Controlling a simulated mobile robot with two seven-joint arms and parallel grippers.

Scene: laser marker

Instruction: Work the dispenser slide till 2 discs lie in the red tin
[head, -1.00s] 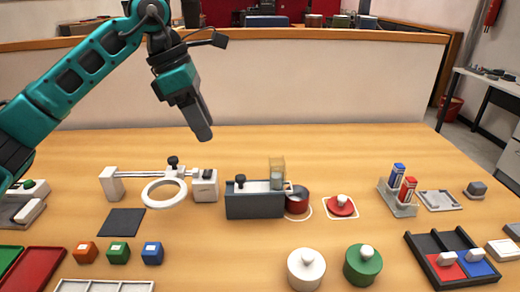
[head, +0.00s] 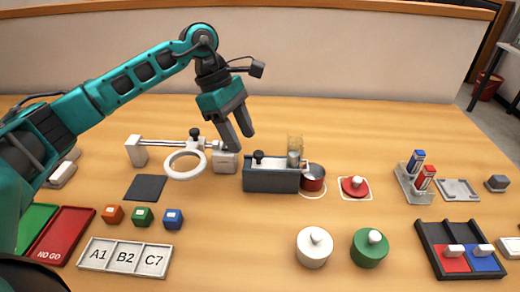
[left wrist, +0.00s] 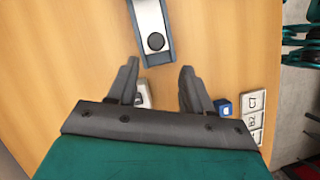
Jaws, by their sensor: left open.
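The dispenser (head: 270,181) is a dark grey block with a pale slide on top. The slide bears a black knob (head: 258,157), which also shows in the left wrist view (left wrist: 156,41). A clear tube (head: 295,146) stands at its right end; I cannot make out discs in it. The red tin (head: 313,184) stands against that right end, on a white ring; its inside looks dark and I cannot tell what lies there. My left gripper (head: 241,142) is open and empty, above and just left of the dispenser, pointing down. My right gripper is out of view.
A red knobbed lid (head: 355,188) lies right of the tin. A magnifier ring on a stand (head: 185,165) is left of the dispenser, close under my left gripper. White (head: 314,249) and green (head: 369,249) knobbed pots stand in front. Table directly before the dispenser is clear.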

